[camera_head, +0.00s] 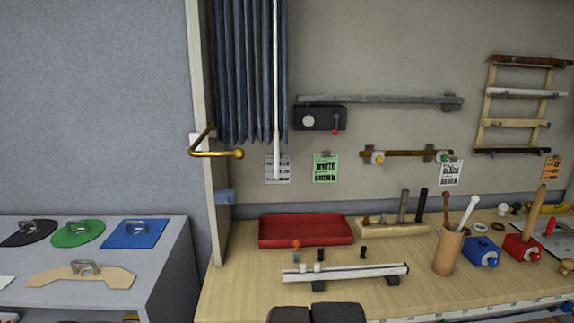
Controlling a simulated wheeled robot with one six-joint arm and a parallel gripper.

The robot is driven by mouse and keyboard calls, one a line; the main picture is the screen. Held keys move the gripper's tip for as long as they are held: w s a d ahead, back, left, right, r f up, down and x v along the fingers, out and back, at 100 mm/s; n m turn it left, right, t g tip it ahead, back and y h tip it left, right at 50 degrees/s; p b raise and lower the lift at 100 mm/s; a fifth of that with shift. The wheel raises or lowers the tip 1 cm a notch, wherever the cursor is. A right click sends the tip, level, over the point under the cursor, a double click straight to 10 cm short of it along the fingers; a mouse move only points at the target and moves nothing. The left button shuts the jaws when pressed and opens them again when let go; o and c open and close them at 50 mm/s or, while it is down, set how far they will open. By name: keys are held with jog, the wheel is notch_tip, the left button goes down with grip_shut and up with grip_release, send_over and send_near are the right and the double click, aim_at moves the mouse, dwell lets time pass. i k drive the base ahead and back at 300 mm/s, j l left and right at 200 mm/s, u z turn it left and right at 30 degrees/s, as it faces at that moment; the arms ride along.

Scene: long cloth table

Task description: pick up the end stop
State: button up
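No part is clearly recognizable as the end stop. Candidates are small pieces around a white rail (345,272) lying across the wooden bench on dark supports. A red-topped piece (296,244) stands behind the rail's left end. Two small white pieces (317,267) sit on the rail's left part. Two small black pieces stand behind it, one near the middle (320,254) and one further right (363,252). Two dark rounded blocks at the bottom edge look like my gripper (311,315). They are cut off by the frame, in front of the rail and apart from it.
A red tray (305,231) lies behind the rail. A wooden tool block (395,229), a tool cup (448,251) and a blue block (481,252) stand to the right. A dark curtain (245,70) and a brass hook (217,152) are at upper left. Bench left of the rail is clear.

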aim_at(296, 256)
jog(key=k+l, duration=0.35)
jog(key=l, duration=0.15)
jog(key=k+l+u, duration=0.15)
jog(key=k+l, duration=0.15)
jog(key=l, duration=0.2)
